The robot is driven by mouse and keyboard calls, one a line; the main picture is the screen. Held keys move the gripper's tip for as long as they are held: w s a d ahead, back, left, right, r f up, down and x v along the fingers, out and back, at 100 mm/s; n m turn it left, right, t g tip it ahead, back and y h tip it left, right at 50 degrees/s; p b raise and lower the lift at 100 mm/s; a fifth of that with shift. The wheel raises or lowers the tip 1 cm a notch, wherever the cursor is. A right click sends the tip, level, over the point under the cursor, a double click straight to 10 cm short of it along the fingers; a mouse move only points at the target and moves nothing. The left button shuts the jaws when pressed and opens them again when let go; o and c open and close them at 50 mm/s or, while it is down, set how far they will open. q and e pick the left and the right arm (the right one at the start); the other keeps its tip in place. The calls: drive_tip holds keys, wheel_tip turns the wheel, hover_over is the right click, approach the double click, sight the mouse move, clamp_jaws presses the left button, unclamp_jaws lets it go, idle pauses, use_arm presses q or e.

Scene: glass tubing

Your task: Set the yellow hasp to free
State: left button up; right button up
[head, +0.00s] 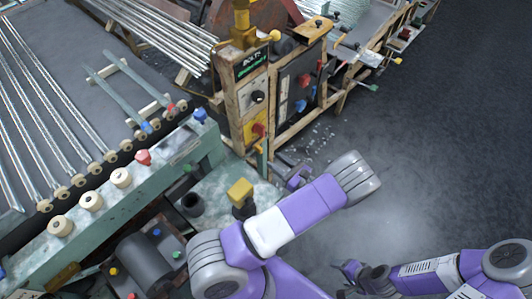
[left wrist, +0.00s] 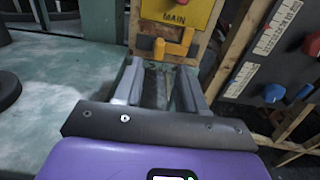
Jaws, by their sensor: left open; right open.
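The yellow hasp (left wrist: 176,47) sits on the wooden post just below the yellow MAIN plate (left wrist: 175,12) in the left wrist view. It has a crossbar with an upright piece at each end. In the head view the hasp is small and its setting cannot be read. My left gripper (left wrist: 160,90) is open and empty, its two fingers pointing at the post below and in front of the hasp, apart from it. In the head view my left gripper (head: 280,168) is partly hidden beside the post. My right gripper (head: 352,272) is open and empty low in the picture, far from the post.
A dark panel (head: 300,85) with red and blue knobs stands right of the post. A green bench (head: 150,195) with cream rollers and glass tubes lies left. A yellow-topped block (head: 240,190) stands near my left arm. Dark floor (head: 440,150) is free at right.

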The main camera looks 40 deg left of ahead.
sight(262, 151)
use_arm(q)
drive_tip(key=a, duration=0.2)
drive_tip(key=a+b, duration=0.1)
drive_tip(key=a, duration=0.4)
drive_tip(key=shift+w+a, duration=0.15)
drive_tip(key=shift+w, duration=0.1)
clamp_jaws()
